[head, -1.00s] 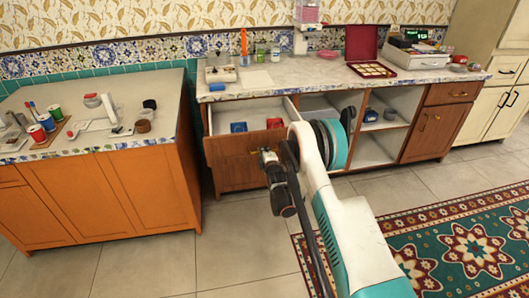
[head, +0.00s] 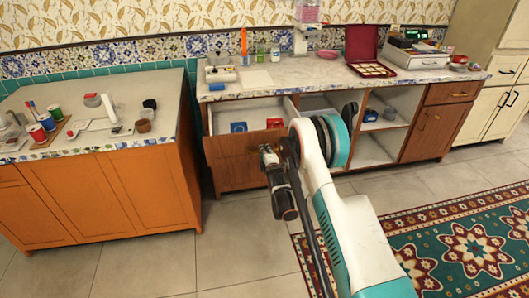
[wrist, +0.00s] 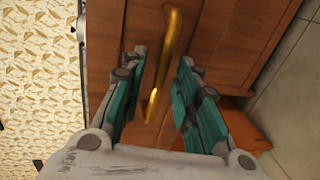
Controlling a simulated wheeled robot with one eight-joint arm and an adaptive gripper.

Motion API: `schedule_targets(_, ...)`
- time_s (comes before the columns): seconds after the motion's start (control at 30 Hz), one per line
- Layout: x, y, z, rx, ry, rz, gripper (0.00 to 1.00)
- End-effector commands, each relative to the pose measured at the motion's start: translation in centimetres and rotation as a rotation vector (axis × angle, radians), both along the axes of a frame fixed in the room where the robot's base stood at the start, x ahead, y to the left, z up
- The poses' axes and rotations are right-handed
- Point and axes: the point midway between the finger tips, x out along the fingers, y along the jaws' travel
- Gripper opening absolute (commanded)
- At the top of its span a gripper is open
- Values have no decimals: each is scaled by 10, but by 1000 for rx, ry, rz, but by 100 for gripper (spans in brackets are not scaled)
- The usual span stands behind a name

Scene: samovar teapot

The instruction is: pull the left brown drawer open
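The left brown drawer (head: 228,172) stands pulled out from under the counter. Its inside shows, with a blue box (head: 238,127) and an orange-red box (head: 274,123) in it. My gripper (head: 267,151) is in front of the drawer's face, and my arm covers the drawer's right part. In the wrist view my gripper (wrist: 160,65) is open, its teal fingers spread to either side of the gold handle (wrist: 168,45). A gap shows between the handle and each finger. In the head view the handle is hidden or too small to make out.
An orange cabinet (head: 110,190) stands close on the left. Open shelves (head: 385,115) and a right brown drawer (head: 452,92) are to the right. The tiled floor (head: 235,250) before the drawer is clear; a patterned rug (head: 465,245) lies at the right.

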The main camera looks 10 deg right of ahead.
Motion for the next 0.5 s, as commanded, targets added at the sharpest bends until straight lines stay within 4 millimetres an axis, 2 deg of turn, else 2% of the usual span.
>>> schedule_targets(0.23, -40, 0, 9, 0, 0, 0, 29)
schedule_targets(0.5, -56, 0, 12, 0, 0, 0, 29)
